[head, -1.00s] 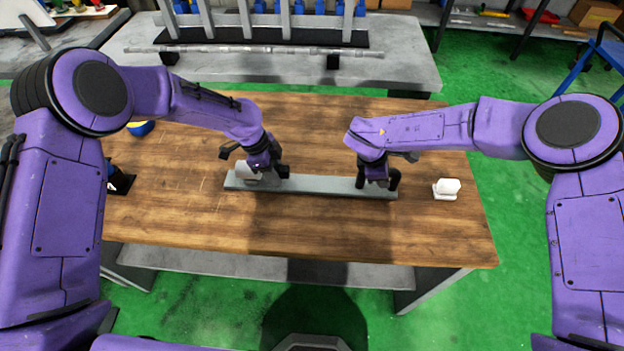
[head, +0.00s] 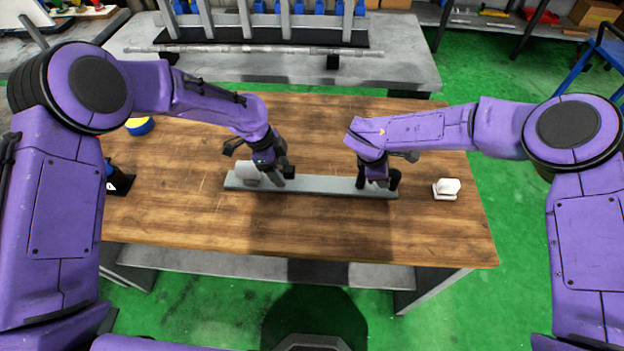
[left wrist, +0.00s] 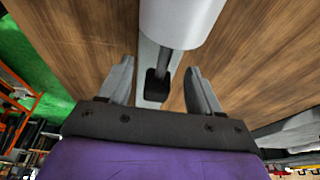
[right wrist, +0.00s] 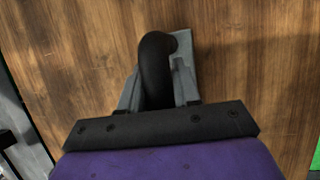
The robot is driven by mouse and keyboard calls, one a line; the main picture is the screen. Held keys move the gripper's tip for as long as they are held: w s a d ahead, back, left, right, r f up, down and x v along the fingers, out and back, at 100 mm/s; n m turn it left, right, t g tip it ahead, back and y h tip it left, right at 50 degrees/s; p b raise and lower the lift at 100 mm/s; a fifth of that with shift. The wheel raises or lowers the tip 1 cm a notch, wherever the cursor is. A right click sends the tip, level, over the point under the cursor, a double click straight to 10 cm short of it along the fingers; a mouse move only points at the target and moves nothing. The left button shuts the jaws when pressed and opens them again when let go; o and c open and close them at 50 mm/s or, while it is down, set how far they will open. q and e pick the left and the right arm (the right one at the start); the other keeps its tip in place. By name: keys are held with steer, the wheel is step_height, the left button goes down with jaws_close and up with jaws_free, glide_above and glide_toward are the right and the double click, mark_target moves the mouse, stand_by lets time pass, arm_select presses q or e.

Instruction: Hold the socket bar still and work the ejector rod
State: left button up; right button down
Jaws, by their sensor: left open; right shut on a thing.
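The socket bar (head: 320,185) is a long grey bar lying flat on the wooden table. A pale cylinder (head: 246,174) sits on its left end; it also shows at the top of the left wrist view (left wrist: 182,20). The ejector rod (left wrist: 164,62) sticks out of the cylinder and ends in a dark block. My left gripper (head: 262,162) is open, its fingers on either side of the rod's dark end in the left wrist view, with gaps visible. My right gripper (head: 377,182) is shut on the black curved handle (right wrist: 155,65) at the bar's right end.
A small white part (head: 447,188) stands on the table right of the bar. A blue and yellow round item (head: 139,126) and a dark item (head: 120,181) are at the left. A grey bench (head: 400,70) with a long shaft stands behind. The front of the table is clear.

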arm_select(q)
step_height(320, 180, up, 7)
steer(key=shift+f, duration=0.15)
arm_select(e)
steer(key=c, duration=0.7)
jaws_free()
steer(key=v, duration=1.2)
steer(key=shift+r, duration=0.1)
arm_select(q)
steer(key=shift+s, duration=0.1)
